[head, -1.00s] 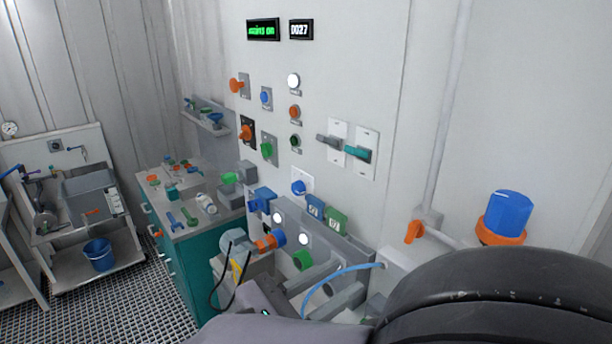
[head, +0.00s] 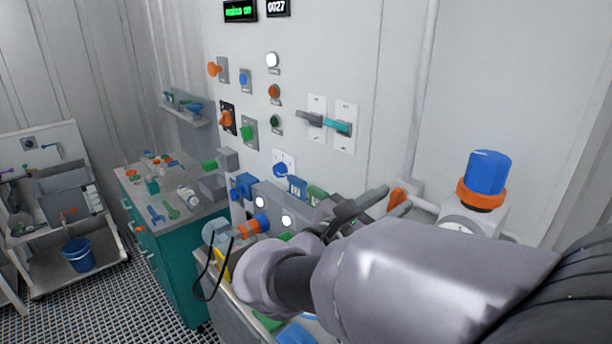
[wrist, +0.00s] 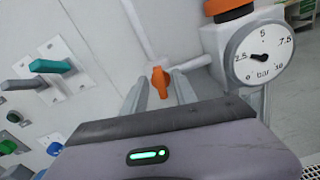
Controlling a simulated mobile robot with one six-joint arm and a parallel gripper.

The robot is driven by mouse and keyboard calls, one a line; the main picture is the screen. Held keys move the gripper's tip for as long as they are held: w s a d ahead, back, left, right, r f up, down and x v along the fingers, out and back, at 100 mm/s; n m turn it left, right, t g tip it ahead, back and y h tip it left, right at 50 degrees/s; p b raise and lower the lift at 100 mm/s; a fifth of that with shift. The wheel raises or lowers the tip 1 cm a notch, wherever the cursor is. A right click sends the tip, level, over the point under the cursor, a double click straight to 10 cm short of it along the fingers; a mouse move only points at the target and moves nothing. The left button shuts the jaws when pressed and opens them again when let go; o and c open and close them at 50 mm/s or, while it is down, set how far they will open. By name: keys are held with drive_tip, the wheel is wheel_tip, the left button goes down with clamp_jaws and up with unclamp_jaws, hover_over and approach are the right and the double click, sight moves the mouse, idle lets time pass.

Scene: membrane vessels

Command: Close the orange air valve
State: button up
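The orange air valve handle (head: 397,197) sits low on the wall pipe, left of the blue-and-orange regulator. In the wrist view the orange handle (wrist: 160,82) stands roughly upright. My gripper (head: 380,199) is just left of the handle in the head view, with its fingers pointing toward it. In the wrist view its two grey fingers are apart, one on each side of the handle, with gaps visible. It is open and holds nothing. I cannot tell whether the fingertips reach the handle's depth. My arm hides part of the lower pipework.
The regulator with blue knob (head: 489,172) and the round pressure gauge (wrist: 262,57) stand close on the right. Grey and teal lever switches (head: 336,126) are on the wall panel at left. A teal cabinet with tools (head: 165,245) stands further left.

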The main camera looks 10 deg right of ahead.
clamp_jaws()
drive_tip(key=shift+m, duration=0.3)
drive_tip(key=m+b, duration=0.1)
drive_tip(key=m, duration=0.1)
drive_tip(key=m+b, duration=0.1)
drive_tip(key=b, duration=0.1)
drive_tip(key=shift+f+m, duration=0.2)
drive_tip(key=shift+m, duration=0.2)
drive_tip(key=m+b, duration=0.4)
drive_tip(key=shift+s+f+m, duration=0.15)
drive_tip(key=shift+m, duration=0.15)
drive_tip(key=m+b, duration=0.4)
drive_tip(key=shift+d+f+b, duration=0.1)
drive_tip(key=shift+b, duration=0.25)
drive_tip(key=shift+m+b, duration=1.35)
drive_tip(key=shift+m, duration=0.15)
